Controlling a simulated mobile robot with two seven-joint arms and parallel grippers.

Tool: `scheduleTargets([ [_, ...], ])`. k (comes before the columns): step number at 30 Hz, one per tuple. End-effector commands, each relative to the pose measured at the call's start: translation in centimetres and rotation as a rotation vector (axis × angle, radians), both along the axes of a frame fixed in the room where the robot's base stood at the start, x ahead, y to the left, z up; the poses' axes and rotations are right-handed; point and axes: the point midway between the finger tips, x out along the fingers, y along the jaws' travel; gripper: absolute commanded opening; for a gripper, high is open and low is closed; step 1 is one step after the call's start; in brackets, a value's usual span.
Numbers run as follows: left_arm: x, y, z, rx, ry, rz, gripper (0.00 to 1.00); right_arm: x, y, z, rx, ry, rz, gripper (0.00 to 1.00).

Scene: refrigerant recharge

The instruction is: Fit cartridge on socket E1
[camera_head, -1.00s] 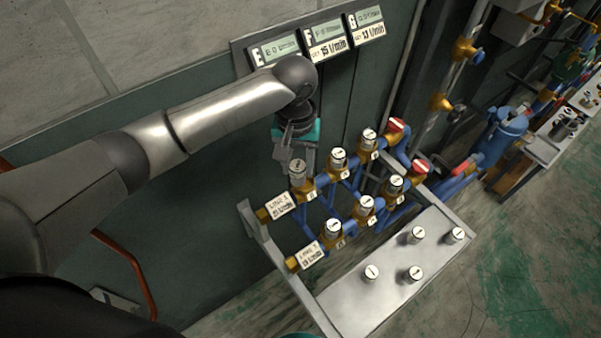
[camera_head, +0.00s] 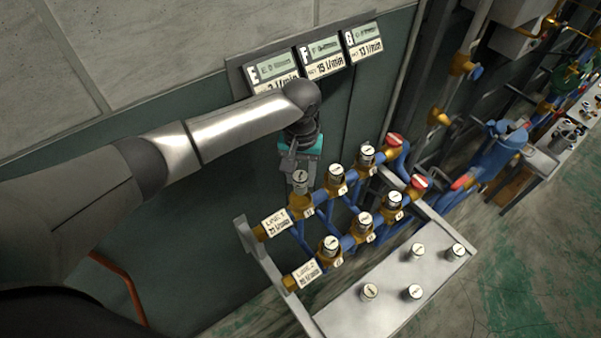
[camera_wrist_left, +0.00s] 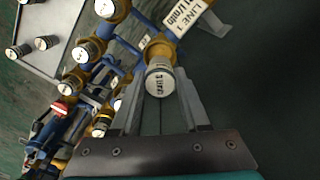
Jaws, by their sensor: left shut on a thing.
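My left gripper (camera_head: 301,176) is shut on a silver cartridge with a white, printed top (camera_head: 300,180). The cartridge also shows between the fingertips in the left wrist view (camera_wrist_left: 160,78). It stands roughly upright at the brass socket at the left end of the upper row (camera_head: 301,202), the one beside the LINE 1 tag (camera_head: 275,222). The wrist view shows brass directly beyond the cartridge (camera_wrist_left: 158,49). I cannot tell whether it is fully seated. The socket's letter is too small to read. My right gripper is not in view.
Other capped cartridges stand on the two blue pipe rows, one close to the right (camera_head: 337,174). A LINE 2 tag (camera_head: 303,275) marks the lower row. A grey table (camera_head: 345,315) in front holds several loose cartridges. Flow displays (camera_head: 323,60) hang on the wall behind.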

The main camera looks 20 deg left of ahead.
Motion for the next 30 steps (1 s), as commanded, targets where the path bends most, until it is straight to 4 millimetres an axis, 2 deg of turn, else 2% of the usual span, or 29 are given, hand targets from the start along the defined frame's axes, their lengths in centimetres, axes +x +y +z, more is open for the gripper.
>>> scheduleTargets([
  [1, 0.0, 0.0, -0.7, 0.0, -0.002, 0.0, 0.0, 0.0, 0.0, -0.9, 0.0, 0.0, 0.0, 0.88],
  [6, 0.1, 0.0, -2.0, 0.001, -0.002, 0.0, 0.0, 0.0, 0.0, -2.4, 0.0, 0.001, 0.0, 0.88],
  [21, 0.0, -0.1, -2.5, 0.0, -0.001, 0.0, 0.0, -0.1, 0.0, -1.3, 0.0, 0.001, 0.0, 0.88],
  [30, 0.0, -0.1, -2.7, 0.0, -0.001, 0.0, 0.0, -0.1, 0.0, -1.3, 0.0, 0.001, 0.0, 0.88],
])
